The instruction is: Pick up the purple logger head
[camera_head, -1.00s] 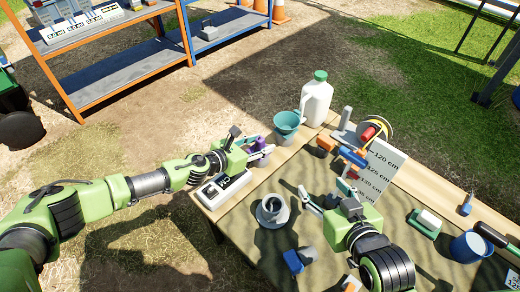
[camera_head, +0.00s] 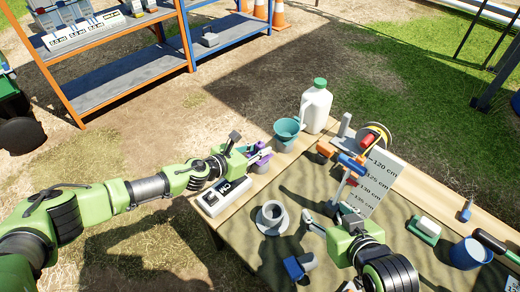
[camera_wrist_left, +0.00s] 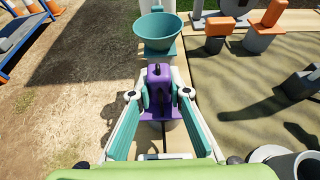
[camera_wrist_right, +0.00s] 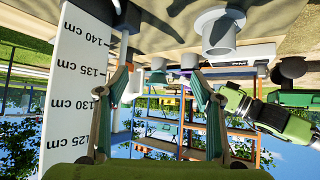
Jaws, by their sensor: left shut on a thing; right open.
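The purple logger head (camera_head: 262,157) is at the table's far left corner, beside the white box. My left gripper (camera_head: 258,150) is shut on it. In the left wrist view the purple logger head (camera_wrist_left: 159,82) stands upright between the two teal fingers, with a wider purple base below. Whether its base touches the surface beneath cannot be told. My right gripper (camera_head: 326,208) is open and empty over the table, right of the grey cup; its spread fingers also show in the right wrist view (camera_wrist_right: 158,98).
A teal funnel (camera_head: 286,130) stands just beyond the logger head, with a white jug (camera_head: 315,106) behind. The white box (camera_head: 223,194) and a grey cup (camera_head: 272,213) are nearer. A depth scale card (camera_head: 378,180) stands close to my right gripper. The table's left edge is close.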

